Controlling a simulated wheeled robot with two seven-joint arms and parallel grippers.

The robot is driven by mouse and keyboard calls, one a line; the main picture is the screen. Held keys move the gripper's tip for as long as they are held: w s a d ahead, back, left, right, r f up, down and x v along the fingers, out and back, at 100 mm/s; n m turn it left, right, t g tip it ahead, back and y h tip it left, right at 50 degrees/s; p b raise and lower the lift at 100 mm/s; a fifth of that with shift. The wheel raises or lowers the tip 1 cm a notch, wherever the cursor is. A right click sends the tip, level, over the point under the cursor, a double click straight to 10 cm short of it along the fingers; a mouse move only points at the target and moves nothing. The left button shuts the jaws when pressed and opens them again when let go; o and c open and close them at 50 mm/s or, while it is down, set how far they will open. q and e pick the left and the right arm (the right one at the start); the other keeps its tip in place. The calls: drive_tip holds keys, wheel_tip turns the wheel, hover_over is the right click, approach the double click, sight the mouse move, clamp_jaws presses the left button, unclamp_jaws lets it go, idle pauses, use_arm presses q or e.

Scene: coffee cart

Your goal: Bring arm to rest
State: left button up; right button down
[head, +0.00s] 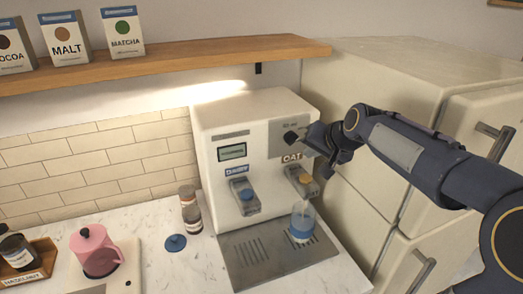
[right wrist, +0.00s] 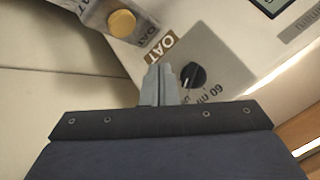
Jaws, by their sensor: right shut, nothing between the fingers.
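My right arm reaches in from the right in the head view. Its gripper (head: 318,138) is in front of the upper right face of the white drink machine (head: 214,122), near the black dial (head: 291,137). I cannot tell whether the fingertips touch the panel. My left gripper does not show.
A cup with a blue band (head: 302,222) stands under the OAT spout (head: 302,181) on the drip tray (head: 262,262). A brown bottle (head: 190,208), blue lid (head: 175,242) and pink pitcher (head: 95,250) stand to the left. A fridge (head: 400,80) is on the right.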

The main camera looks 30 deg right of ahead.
drive_tip(key=shift+a, duration=0.1)
drive_tip(key=s+a+f+n+g+y, duration=0.1)
drive_tip(key=s+a+f+n, duration=0.1)
drive_tip(key=s+a+f, duration=0.2)
drive_tip(key=s+a+f+n+g+y+b, duration=0.1)
drive_tip(key=s+a+f+n, duration=0.2)
drive_tip(key=s+a, duration=0.6)
drive_tip(key=s+a+f+n+g+y, duration=0.1)
drive_tip(key=s+a+f+n+y, duration=0.1)
drive_tip(key=s+a+f, duration=0.4)
drive_tip(key=s, duration=0.4)
drive_tip(key=shift+s+a+n+g, duration=0.3)
drive_tip(key=shift+a, duration=0.05)
drive_tip(key=shift+f, duration=0.1)
